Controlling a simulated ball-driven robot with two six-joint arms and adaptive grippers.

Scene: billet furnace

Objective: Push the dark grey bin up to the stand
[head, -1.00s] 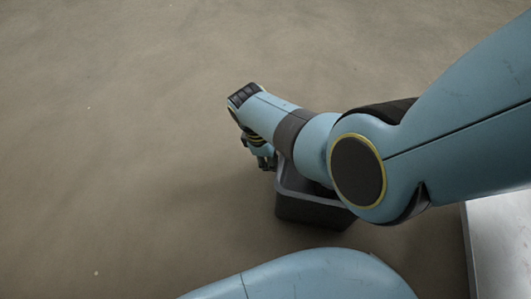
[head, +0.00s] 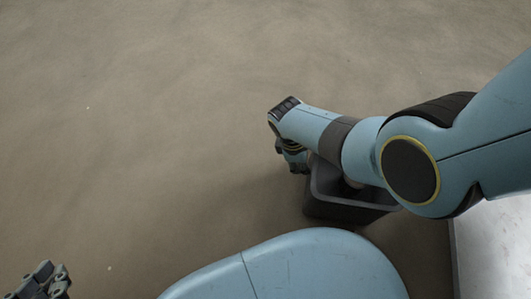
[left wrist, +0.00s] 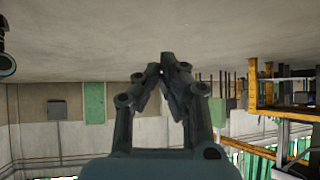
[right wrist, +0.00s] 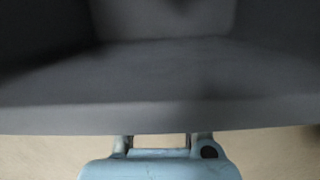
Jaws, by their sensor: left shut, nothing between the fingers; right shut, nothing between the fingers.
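The dark grey bin (head: 345,210) stands on the floor, partly hidden under my right arm in the head view. Its dark walls fill most of the right wrist view (right wrist: 160,75). My right gripper (head: 298,166) is low at the bin's left side, close against it; whether it touches is hard to tell. In the right wrist view the bin hides its fingertips. A pale metal surface (head: 495,245), perhaps the stand, is at the lower right, with a gap between it and the bin. My left gripper (head: 42,280) is shut and empty at the lower left, also seen in the left wrist view (left wrist: 163,68).
Bare brown floor (head: 150,120) lies open to the left of and beyond the bin. The left wrist view looks upside down and shows a yellow frame (left wrist: 262,95), a green panel (left wrist: 94,102) and a wall, all far off.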

